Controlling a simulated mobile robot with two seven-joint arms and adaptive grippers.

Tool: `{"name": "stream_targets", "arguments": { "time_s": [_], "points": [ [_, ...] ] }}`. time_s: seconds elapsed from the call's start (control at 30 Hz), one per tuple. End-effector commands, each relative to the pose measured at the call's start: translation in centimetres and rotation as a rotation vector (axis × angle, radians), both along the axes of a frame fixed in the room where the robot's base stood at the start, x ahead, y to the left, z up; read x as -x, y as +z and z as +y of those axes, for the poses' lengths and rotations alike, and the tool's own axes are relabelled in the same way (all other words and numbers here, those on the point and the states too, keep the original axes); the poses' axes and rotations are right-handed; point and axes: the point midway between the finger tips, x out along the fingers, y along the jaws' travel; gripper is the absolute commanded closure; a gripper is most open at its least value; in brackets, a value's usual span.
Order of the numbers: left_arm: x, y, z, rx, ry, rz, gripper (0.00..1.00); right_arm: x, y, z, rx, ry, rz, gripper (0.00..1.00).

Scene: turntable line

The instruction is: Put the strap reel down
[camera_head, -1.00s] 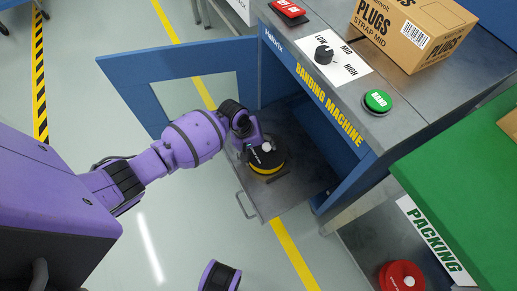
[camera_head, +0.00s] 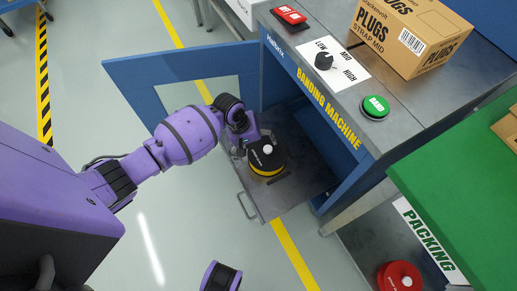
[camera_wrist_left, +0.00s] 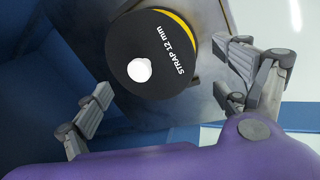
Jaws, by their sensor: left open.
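The strap reel (camera_head: 266,158) is a black disc with a yellow rim below and a white knob on top. It lies flat on the pulled-out grey metal tray (camera_head: 285,200) of the banding machine. In the left wrist view the reel (camera_wrist_left: 150,52) shows its "STRAP 12 mm" label. My left gripper (camera_head: 243,142) is at the reel's upper left side in the head view. In the wrist view the left gripper's fingers (camera_wrist_left: 168,75) are spread apart with visible gaps to the reel. My right gripper does not show.
The blue machine door (camera_head: 180,72) stands open behind my left arm. A control top with a green button (camera_head: 375,107), dial (camera_head: 324,61) and carton (camera_head: 410,35) is above right. A green packing table (camera_head: 465,170) and a red reel (camera_head: 400,276) are at lower right.

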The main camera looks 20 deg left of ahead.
Motion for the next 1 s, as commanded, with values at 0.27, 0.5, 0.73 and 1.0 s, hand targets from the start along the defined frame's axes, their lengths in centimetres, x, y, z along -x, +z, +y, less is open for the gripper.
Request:
{"name": "stream_targets", "arguments": {
  "time_s": [0.27,0.5,0.73,1.0],
  "points": [
    [0.8,5.5,1.3,0.0,-0.001,-0.002,0.09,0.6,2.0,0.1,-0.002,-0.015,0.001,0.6],
    [1.2,6.9,1.7,0.0,0.0,0.001,0.09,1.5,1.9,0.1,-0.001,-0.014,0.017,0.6],
    [1.2,6.9,1.7,0.0,0.001,0.002,0.09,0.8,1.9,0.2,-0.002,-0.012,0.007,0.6],
    [1.2,6.9,1.7,0.001,0.0,0.001,0.09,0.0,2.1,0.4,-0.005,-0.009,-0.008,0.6]
  ]
}}
